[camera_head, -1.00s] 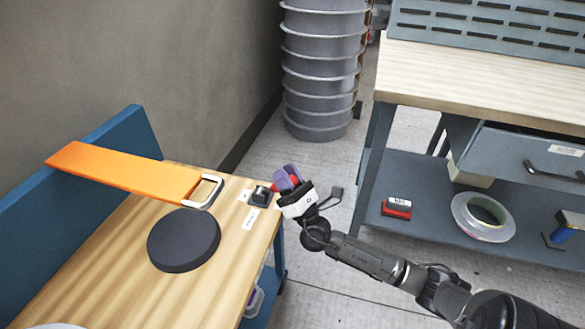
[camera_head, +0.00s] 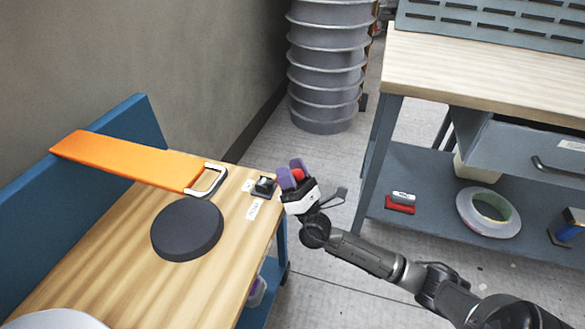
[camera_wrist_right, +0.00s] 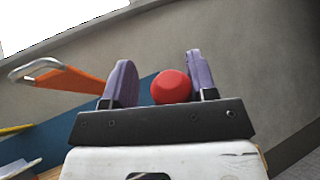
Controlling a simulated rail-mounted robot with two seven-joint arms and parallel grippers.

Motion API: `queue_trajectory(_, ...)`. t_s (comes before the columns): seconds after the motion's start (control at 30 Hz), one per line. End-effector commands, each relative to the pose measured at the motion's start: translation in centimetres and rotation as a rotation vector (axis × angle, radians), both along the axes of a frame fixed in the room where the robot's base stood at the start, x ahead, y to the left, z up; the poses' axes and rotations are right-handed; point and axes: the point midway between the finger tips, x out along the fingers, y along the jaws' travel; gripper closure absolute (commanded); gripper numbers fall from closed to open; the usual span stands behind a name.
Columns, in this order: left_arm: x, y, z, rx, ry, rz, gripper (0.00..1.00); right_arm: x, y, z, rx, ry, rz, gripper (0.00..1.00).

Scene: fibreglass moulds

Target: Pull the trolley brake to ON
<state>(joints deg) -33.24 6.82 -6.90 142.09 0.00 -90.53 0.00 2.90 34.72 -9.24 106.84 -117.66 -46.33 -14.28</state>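In the right wrist view, the red knob (camera_wrist_right: 171,87) sits between the two fingers. A gap shows on its left; it is close to the right finger, and I cannot tell whether they touch. My right gripper is open around the knob. The lever's shaft is hidden. My left gripper is out of view.
White labels (camera_head: 253,209) lie by the brake base; their text is too small to read. A dark disc (camera_head: 187,230) and an orange piece with a metal loop (camera_head: 130,160) are on the trolley. A grey-legged workbench (camera_head: 480,70) stands right, with floor between.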

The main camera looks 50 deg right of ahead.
Motion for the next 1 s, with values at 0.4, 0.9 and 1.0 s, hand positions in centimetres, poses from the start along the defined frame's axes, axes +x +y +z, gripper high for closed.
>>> queue_trajectory(0.4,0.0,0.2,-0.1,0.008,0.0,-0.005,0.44,0.0,0.0,-0.3,0.0,0.007,0.001,0.44)
queue_trajectory(0.9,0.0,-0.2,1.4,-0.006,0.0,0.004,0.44,-3.5,0.8,-4.5,0.0,0.013,0.0,0.44)
queue_trajectory(1.0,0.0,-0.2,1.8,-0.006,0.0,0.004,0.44,-4.7,1.1,-6.1,0.001,0.013,-0.001,0.44)
